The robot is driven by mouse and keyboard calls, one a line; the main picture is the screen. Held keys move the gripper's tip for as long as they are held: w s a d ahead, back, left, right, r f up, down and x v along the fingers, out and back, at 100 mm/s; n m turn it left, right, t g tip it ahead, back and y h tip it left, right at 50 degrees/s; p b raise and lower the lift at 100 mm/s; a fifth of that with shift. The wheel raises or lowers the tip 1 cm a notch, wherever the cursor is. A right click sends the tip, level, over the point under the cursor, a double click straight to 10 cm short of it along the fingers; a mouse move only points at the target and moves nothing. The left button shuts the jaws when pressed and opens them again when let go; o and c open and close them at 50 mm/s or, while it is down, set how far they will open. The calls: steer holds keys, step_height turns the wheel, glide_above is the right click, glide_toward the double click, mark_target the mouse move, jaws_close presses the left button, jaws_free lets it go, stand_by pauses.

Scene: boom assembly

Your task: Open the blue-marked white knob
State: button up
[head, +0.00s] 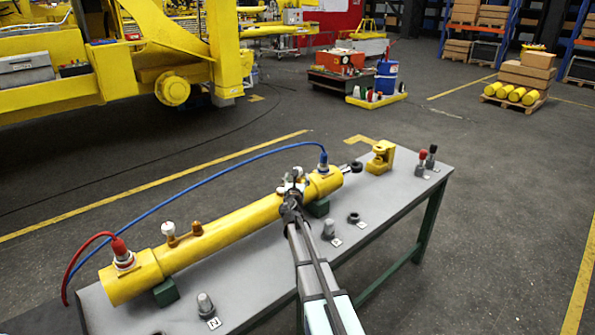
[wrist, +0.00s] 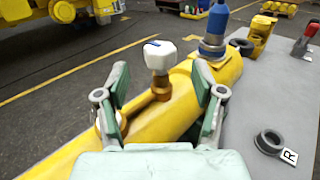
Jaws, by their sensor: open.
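The blue-marked white knob (wrist: 160,56) sits on a brass stem on the yellow cylinder (wrist: 165,118), near the end with the blue hose fitting (wrist: 216,28). A blue mark shows on its top. In the head view the knob (head: 298,172) is small and partly crowded by my gripper. My gripper (wrist: 160,92) is open, with its green-lined fingers spread to left and right. The knob appears between the fingers, slightly beyond their tips, and no contact shows. A second white knob (head: 168,228) stands near the cylinder's red hose end (head: 119,247).
The cylinder rests on green supports on a grey table (head: 255,290). A yellow clamp-like block (head: 381,157), a black ring (head: 353,217) and grey fittings (head: 328,229) stand on it. A blue hose (head: 205,180) arches over the cylinder's far side.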

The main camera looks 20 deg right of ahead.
steer(key=shift+p+x, duration=0.45)
steer(key=shift+x, duration=1.9)
steer(key=c, duration=1.1)
